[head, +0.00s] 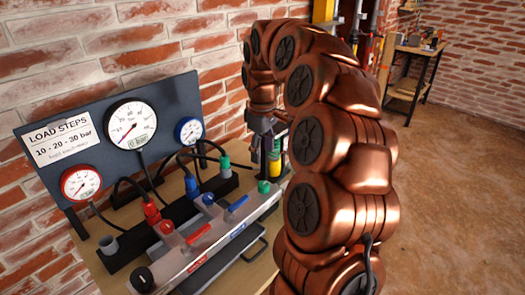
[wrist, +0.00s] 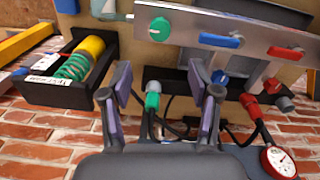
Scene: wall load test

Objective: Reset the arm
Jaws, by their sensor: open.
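My copper arm (head: 340,150) arches up from the lower right of the head view and bends down over the bench. My gripper (head: 262,128) hangs at its end, above the back right of the bench. In the wrist view my gripper (wrist: 165,92) has its two fingers well apart, with nothing held between them. A green hose connector (wrist: 152,100) shows in the gap between the fingers, behind them. I cannot tell its distance from the fingertips.
A gauge board (head: 130,130) stands against the brick wall at left. The bench carries a metal valve panel (head: 215,240) with red and blue levers, and hoses behind it. A black bin (wrist: 55,90) holds a yellow and a green coil. Open floor (head: 455,190) lies right.

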